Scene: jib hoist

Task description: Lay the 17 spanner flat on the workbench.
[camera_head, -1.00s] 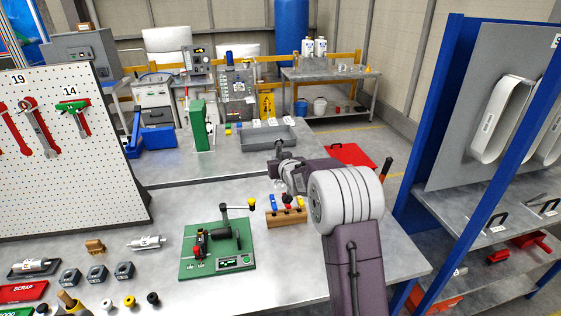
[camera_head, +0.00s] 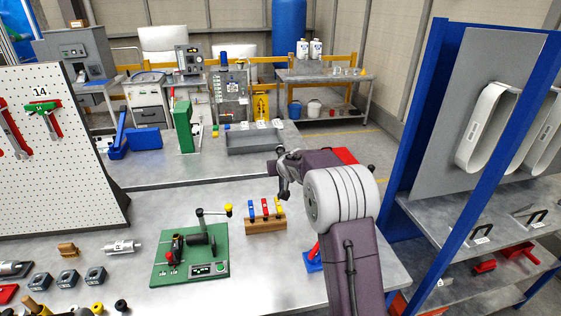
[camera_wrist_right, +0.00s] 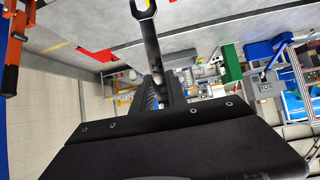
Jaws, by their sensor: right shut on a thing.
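My right gripper (camera_head: 287,168) is above the grey workbench (camera_head: 165,205), right of its middle in the head view. It is shut on a dark metal spanner (camera_wrist_right: 151,38). In the right wrist view the spanner's open jaw end sticks out past my fingers toward the top edge, apart from other things. In the head view the spanner (camera_head: 284,188) shows only as a small dark shape hanging below the gripper. No number is readable on it. My left gripper is not in view.
A wooden block with coloured handles (camera_head: 266,225) and a green fixture (camera_head: 190,255) stand on the bench near the gripper. A pegboard (camera_head: 60,160) with spanners stands left. A blue shelf frame (camera_head: 480,190) is at right. Bare bench lies behind the fixture.

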